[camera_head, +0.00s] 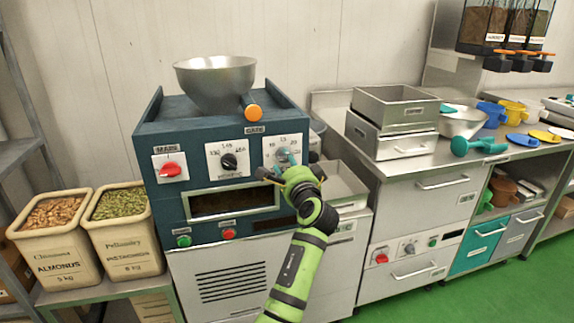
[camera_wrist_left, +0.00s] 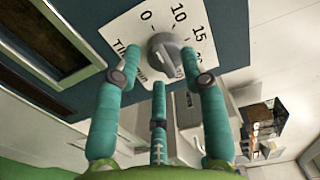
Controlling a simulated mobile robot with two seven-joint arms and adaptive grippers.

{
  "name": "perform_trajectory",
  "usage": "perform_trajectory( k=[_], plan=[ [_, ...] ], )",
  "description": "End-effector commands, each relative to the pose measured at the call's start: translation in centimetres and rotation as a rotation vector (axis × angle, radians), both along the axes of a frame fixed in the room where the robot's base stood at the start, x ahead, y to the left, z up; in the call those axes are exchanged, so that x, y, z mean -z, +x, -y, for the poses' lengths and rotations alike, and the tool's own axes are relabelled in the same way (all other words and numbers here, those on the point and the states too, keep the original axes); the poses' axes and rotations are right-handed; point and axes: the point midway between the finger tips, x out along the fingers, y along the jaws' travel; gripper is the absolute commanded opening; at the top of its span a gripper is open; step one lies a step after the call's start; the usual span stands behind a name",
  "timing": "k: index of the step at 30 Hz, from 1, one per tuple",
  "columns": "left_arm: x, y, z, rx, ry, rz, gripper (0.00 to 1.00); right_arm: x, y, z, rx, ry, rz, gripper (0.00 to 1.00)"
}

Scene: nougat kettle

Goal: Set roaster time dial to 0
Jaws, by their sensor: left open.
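The roaster (camera_head: 225,150) is a dark blue machine with a metal hopper on top. Its time dial (camera_wrist_left: 172,52) is a grey round knob on a white plate in the left wrist view, with 0, 10 and 15 printed around it. Which number the dial points at is not clear. In the head view the time plate (camera_head: 276,148) is partly covered by my gripper. My left gripper (camera_head: 285,165) is in front of the dial. In the left wrist view its teal fingers (camera_wrist_left: 160,80) are spread open around the near side of the knob; contact is unclear. My right gripper is not in view.
A black temperature knob (camera_head: 229,161) and red main switch (camera_head: 170,169) sit left of the dial. Green (camera_head: 184,241) and red (camera_head: 228,234) buttons are below. An orange-tipped gate handle (camera_head: 253,111) is above. Nut bins (camera_head: 122,228) stand left; a steel counter (camera_head: 420,172) stands right.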

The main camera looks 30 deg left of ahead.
Motion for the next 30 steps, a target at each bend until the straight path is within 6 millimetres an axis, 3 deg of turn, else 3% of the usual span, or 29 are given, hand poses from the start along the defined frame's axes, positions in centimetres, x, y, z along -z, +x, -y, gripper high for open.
perform_trajectory(
  k=[12, 30],
  plan=[
    [0.1, -4.1, 4.8, 0.001, -0.003, 0.000, 0.42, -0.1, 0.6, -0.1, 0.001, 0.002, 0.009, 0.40],
    [0.0, -4.6, 5.4, 0.001, -0.002, -0.001, 0.42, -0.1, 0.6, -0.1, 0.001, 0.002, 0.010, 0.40]
  ],
)
